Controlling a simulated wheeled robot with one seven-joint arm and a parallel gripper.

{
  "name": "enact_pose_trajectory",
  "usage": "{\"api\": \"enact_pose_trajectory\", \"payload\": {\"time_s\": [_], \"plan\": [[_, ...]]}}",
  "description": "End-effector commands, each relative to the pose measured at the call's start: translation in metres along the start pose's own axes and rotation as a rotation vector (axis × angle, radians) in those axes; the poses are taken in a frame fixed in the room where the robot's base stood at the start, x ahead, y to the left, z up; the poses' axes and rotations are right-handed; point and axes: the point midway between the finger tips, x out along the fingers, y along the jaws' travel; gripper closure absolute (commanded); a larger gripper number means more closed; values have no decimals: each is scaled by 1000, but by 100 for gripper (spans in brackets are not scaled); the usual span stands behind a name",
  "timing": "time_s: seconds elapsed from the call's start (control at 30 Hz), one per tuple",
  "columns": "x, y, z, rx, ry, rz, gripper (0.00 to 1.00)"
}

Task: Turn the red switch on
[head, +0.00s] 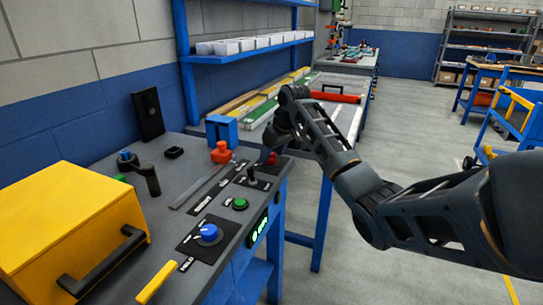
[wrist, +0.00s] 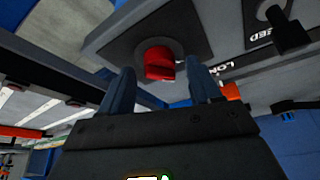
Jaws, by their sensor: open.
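The red switch (wrist: 160,62) is a short red knob on a round dark base in the wrist view. In the head view it is a small red spot (head: 271,159) at the far right corner of the panel, partly hidden by my gripper. My gripper (head: 270,150) reaches down over that corner. In the wrist view my gripper (wrist: 160,78) is open, with one finger on each side of the red knob and visible gaps between. I cannot tell how far the fingertips reach along the knob.
A black lever (head: 251,176), a green button (head: 240,204) and a blue knob (head: 208,233) line the panel's near edge. An orange-red part (head: 221,153) and a blue block (head: 222,130) stand behind. A yellow box (head: 70,225) fills the left.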

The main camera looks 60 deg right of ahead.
Motion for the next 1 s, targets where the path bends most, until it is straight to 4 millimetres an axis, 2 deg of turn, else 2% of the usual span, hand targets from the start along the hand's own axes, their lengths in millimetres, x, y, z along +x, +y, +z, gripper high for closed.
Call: {"api": "enact_pose_trajectory", "payload": {"time_s": [0.13,0.43,1.0], "plan": [[11,0,0,0,0,0,37],[14,0,0,0,1,0,37],[14,0,0,0,1,0,91]]}}
